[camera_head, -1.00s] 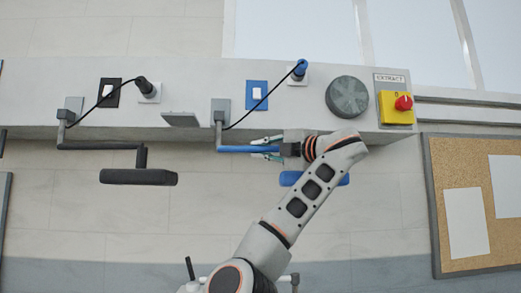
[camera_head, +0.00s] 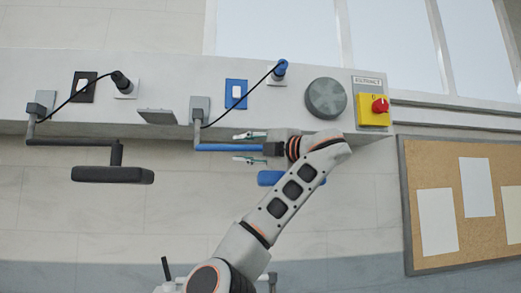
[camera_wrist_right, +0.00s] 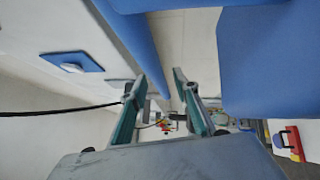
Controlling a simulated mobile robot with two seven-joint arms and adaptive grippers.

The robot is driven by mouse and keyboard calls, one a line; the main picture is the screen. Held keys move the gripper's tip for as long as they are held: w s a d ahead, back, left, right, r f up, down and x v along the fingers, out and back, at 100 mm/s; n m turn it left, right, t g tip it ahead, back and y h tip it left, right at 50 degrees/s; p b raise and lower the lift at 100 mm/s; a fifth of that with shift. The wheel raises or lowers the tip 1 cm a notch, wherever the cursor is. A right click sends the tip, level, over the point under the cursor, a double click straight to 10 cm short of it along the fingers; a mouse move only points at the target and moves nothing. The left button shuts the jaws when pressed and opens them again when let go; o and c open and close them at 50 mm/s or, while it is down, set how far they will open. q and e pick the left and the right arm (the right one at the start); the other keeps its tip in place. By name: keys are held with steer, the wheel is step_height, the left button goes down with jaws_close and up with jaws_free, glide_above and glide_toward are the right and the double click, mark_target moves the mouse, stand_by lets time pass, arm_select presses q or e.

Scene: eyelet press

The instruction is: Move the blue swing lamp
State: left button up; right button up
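The blue swing lamp has a thin blue arm (camera_head: 222,147) on a grey wall bracket (camera_head: 200,107) and a blue head (camera_head: 270,178), partly hidden behind my right arm. My right gripper (camera_head: 240,147) is open, with one finger on each side of the blue arm's line in the head view. In the right wrist view, the open fingers (camera_wrist_right: 160,84) are apart and the blue arm (camera_wrist_right: 138,45) runs down towards the gap. I cannot tell whether they touch it. The blue head (camera_wrist_right: 265,60) fills the upper right there. My left gripper is not in view.
A black swing lamp (camera_head: 112,174) hangs to the left. A corkboard (camera_head: 430,160) is at right.

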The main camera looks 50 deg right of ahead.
steer(key=s+f, duration=0.1)
steer(key=s, duration=0.9)
steer(key=shift+s+a+f, duration=0.2)
steer(key=shift+a+f, duration=0.05)
stand_by(0.4)
